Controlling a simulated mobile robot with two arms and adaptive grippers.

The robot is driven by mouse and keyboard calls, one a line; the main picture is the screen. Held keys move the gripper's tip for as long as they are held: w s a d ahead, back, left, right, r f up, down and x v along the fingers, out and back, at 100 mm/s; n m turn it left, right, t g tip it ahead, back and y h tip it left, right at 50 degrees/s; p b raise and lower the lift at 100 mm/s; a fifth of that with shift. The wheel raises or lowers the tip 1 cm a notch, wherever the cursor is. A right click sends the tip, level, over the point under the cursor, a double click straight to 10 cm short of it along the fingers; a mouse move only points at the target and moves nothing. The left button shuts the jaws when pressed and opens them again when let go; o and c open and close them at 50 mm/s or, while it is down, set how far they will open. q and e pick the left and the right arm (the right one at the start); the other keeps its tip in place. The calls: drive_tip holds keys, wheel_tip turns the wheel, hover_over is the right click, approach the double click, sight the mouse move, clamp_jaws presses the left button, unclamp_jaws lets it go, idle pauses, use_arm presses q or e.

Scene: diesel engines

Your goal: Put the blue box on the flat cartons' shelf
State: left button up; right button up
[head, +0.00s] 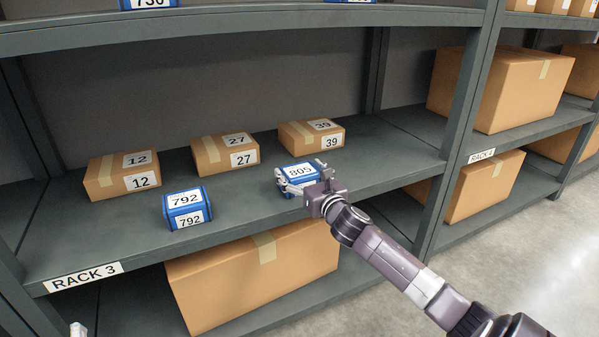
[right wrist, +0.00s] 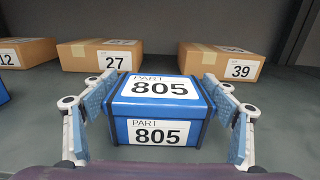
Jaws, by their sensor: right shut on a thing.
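The blue box marked 805 (head: 301,173) is at the shelf with the flat cartons, in front of carton 39. My right gripper (head: 300,180) is shut on it; in the right wrist view its fingers flank the box (right wrist: 160,108) on both sides. Whether its underside touches the shelf board (head: 250,197) is hard to tell. Flat cartons 12 (head: 110,181), 27 (head: 213,157) and 39 (head: 300,137) stand in a row behind. A small white tip (head: 78,329) at the bottom left edge looks like my left gripper; its jaws are not readable.
Another blue box, 792 (head: 186,208), stands on the same shelf to the left. A big carton (head: 255,275) fills part of the shelf below. A rack post (head: 455,140) rises to the right, and an upper shelf (head: 240,25) is overhead. Bare board lies between the two blue boxes.

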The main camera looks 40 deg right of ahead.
drive_tip(key=o, duration=1.6)
drive_tip(key=shift+o, duration=0.2)
drive_tip(key=shift+s, duration=0.1)
